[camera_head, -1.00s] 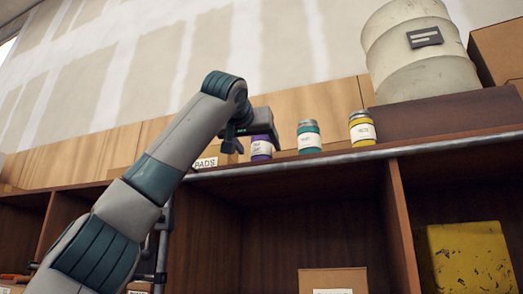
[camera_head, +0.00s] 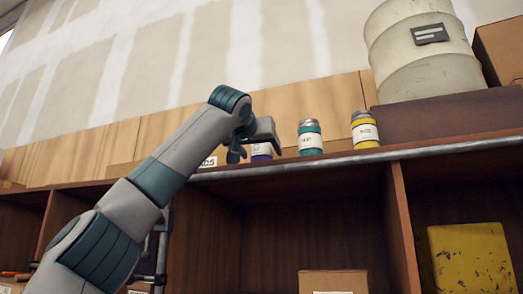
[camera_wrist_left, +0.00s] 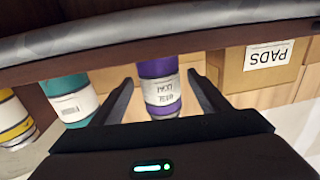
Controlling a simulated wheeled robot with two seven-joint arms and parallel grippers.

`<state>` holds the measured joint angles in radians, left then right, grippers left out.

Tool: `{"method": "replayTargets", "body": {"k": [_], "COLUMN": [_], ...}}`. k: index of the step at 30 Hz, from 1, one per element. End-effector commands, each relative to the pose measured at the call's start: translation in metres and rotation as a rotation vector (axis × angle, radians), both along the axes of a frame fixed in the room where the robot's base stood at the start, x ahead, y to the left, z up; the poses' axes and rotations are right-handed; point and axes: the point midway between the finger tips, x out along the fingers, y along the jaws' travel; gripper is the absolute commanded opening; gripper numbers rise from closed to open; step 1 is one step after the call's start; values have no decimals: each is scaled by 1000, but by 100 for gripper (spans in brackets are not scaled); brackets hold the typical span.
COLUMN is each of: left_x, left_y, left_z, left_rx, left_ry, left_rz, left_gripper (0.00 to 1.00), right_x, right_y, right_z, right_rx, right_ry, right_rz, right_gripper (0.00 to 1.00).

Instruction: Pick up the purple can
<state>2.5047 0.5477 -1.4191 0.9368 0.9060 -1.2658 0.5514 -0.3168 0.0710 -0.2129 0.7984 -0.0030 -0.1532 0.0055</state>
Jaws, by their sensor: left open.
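The purple can (camera_head: 261,154) stands on the top shelf, with a white label, partly hidden behind my left gripper (camera_head: 256,147) in the head view. In the left wrist view the purple can (camera_wrist_left: 159,85) shows upside down, its label between the two open fingers of my left gripper (camera_wrist_left: 158,92). The fingers stand on either side of it, with a gap on each side. I cannot tell how far the fingertips are past the can. My right gripper is not in view.
A teal can (camera_head: 310,138) and a yellow can (camera_head: 365,130) stand to the right on the same shelf. The metal pipe along the shelf edge (camera_head: 330,160) runs in front. A box labelled PADS (camera_wrist_left: 262,62) is beside the purple can. A large pale drum (camera_head: 430,62) stands farther right.

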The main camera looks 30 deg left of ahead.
Motion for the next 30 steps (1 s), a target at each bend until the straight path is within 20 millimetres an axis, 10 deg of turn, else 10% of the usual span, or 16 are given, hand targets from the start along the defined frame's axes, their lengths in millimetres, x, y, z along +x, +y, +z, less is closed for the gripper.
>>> {"method": "replayTargets", "body": {"k": [7,14,30], "left_x": [0,0,-1], "left_y": [0,0,-1], "left_z": [0,0,10], "left_rx": [0,0,0], "left_ry": [0,0,-2], "left_rz": [0,0,0], "left_gripper": [69,14,14], "right_x": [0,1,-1], "right_y": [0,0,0], "right_z": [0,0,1], "right_rx": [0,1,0], "right_ry": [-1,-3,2], "right_rz": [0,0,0], "right_gripper": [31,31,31]}}
